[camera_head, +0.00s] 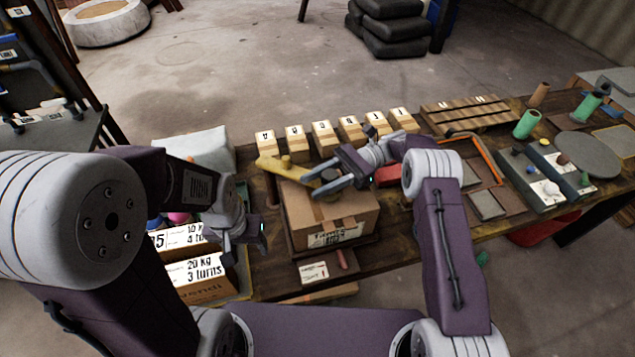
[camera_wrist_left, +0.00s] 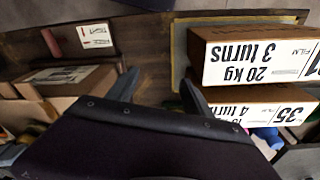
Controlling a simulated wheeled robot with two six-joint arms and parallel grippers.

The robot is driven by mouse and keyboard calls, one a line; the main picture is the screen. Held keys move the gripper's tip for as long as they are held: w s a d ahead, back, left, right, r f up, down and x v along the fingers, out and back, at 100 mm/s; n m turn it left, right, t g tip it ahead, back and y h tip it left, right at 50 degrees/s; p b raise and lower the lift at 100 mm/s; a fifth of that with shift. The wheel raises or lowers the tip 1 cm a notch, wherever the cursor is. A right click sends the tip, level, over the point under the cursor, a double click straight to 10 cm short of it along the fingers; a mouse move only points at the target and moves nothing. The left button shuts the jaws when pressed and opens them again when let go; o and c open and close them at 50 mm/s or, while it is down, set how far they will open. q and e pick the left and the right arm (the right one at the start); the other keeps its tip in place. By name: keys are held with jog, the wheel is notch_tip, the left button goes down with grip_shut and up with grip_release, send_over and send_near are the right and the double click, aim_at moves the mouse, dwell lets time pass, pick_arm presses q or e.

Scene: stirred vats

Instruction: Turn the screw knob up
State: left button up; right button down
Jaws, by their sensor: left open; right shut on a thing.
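My right gripper (camera_head: 312,182) is over the top of a cardboard box (camera_head: 345,212). It is shut on a yellow piece (camera_head: 278,168) with a small rounded bump, which lies across the box's far left edge; the fingers partly hide the contact. I cannot tell whether this piece is the screw knob. My left gripper (camera_head: 262,240) is open and empty, left of the box and beside the stacked labelled boxes. In the left wrist view its fingers (camera_wrist_left: 160,88) show spread apart with bare table between them.
Labelled boxes (camera_head: 197,270) reading "20 kg 3 turns" stand at the left. A card (camera_head: 313,272) and a red-handled item (camera_head: 342,259) lie before the cardboard box. Several tan blocks (camera_head: 322,137) line the far edge. Devices with small knobs (camera_head: 545,180) stand at right.

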jog(key=shift+r, duration=0.1)
jog(key=c, duration=0.9)
grip_release()
jog(key=s+d+r+p, duration=0.5)
jog(key=d+r+p, duration=0.5)
jog(key=p, duration=0.3)
jog(key=shift+s+d+r+p, duration=0.15)
jog(key=shift+s+r+p, duration=0.2)
jog(key=shift+r, duration=0.1)
